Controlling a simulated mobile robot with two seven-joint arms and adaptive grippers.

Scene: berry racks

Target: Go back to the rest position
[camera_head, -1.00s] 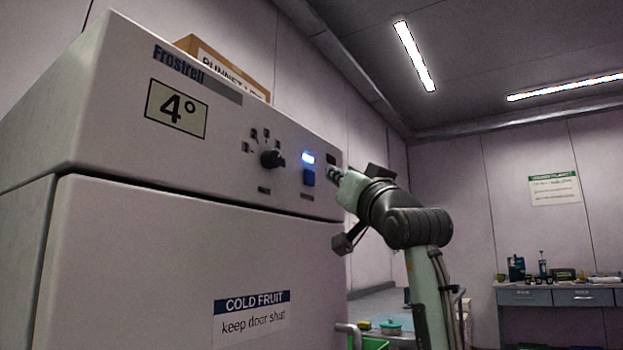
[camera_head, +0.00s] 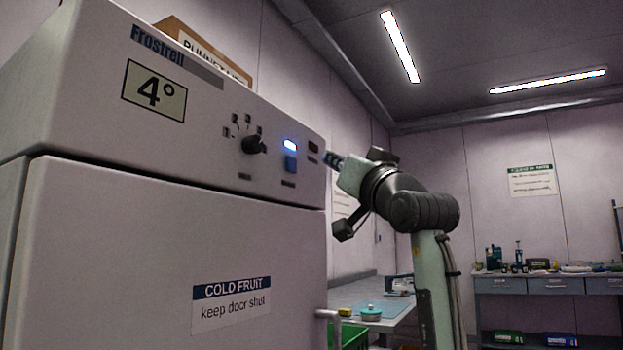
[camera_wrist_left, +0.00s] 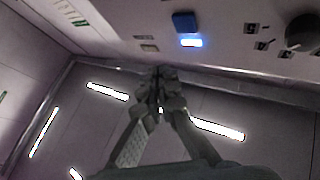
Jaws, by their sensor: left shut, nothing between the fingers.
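My left gripper (camera_head: 334,160) is raised beside the right end of the fridge's control panel, its fingers toward the panel. In the left wrist view the left gripper (camera_wrist_left: 160,105) has its fingertips together with nothing between them. The white fridge (camera_head: 150,240) fills the left of the head view, its door shut. Its panel has a black knob (camera_head: 254,144), a lit blue-white lamp (camera_head: 290,145) and a blue button (camera_head: 291,164). The button (camera_wrist_left: 185,21) and lamp (camera_wrist_left: 191,43) also show in the left wrist view. My right gripper is not in view.
A cardboard box (camera_head: 205,52) sits on top of the fridge. A drawer table (camera_head: 545,285) with several items stands at the far right. The space right of my arm looks open.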

